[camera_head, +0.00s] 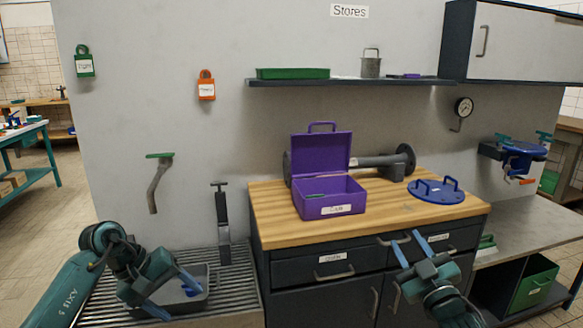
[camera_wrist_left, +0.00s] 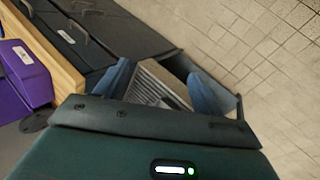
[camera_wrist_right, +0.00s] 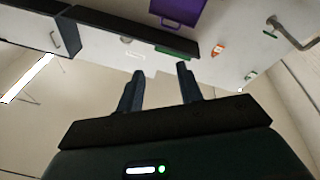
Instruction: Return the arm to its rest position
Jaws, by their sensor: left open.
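My left gripper (camera_head: 173,296) is at the lower left, over a grey tray (camera_head: 198,300) on the slatted metal surface. Its blue fingers are apart; the left wrist view also shows the open fingers (camera_wrist_left: 158,88) with nothing between them. My right gripper (camera_head: 410,247) is in front of the wooden-topped cabinet, with its fingers pointing up and apart. In the right wrist view its fingers (camera_wrist_right: 160,85) have an empty gap between them.
A purple box (camera_head: 330,198) with its lid up stands on the wooden worktop (camera_head: 385,222), beside a blue disc with handles (camera_head: 437,191) and a grey flanged pipe (camera_head: 375,160). A shelf (camera_head: 350,82) is above. A blue vise (camera_head: 520,152) is at right.

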